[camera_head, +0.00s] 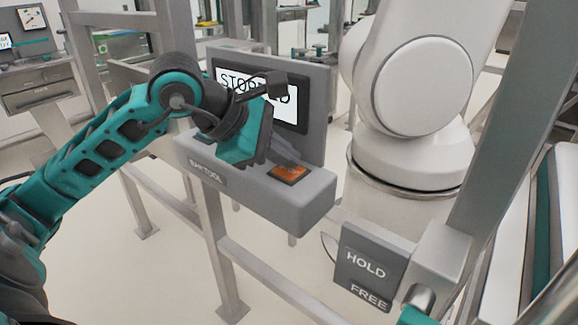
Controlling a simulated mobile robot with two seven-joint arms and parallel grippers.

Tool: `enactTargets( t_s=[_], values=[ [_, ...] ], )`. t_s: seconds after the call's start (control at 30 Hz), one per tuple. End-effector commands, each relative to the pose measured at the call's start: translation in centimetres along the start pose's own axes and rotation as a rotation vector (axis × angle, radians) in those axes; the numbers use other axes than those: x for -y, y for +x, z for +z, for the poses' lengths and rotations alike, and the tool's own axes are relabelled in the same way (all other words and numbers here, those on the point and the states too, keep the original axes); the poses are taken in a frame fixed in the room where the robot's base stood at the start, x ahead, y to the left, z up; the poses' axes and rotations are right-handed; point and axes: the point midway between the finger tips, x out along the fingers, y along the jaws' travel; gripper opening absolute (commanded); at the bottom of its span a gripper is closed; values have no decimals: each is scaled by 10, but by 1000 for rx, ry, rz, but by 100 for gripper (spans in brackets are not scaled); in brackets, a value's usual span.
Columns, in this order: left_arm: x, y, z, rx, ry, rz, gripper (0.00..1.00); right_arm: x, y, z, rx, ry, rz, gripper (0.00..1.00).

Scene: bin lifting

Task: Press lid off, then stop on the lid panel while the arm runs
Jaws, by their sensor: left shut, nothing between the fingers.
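An orange button (288,175) is on the right of the console's ledge. My left gripper (290,160) is shut and empty, with its fingertips close above or at this button; I cannot tell if they touch. No lid can be made out. My right gripper is not in view.
A large white robot arm (420,90) stands on a round base just right of the panel. A grey box (366,268) marked HOLD and FREE is at lower right, beside a slanted metal post (490,150). Frame rails stand below and left of the panel.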

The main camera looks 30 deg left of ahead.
Motion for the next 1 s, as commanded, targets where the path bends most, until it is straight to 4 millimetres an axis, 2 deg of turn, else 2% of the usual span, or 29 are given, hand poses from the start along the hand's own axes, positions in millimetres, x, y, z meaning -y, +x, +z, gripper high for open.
enactTargets(
  t_s=[1.0],
  values=[
    [-11, -15, 11, -1, 0, -1, 0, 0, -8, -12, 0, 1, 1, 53]
  ],
)
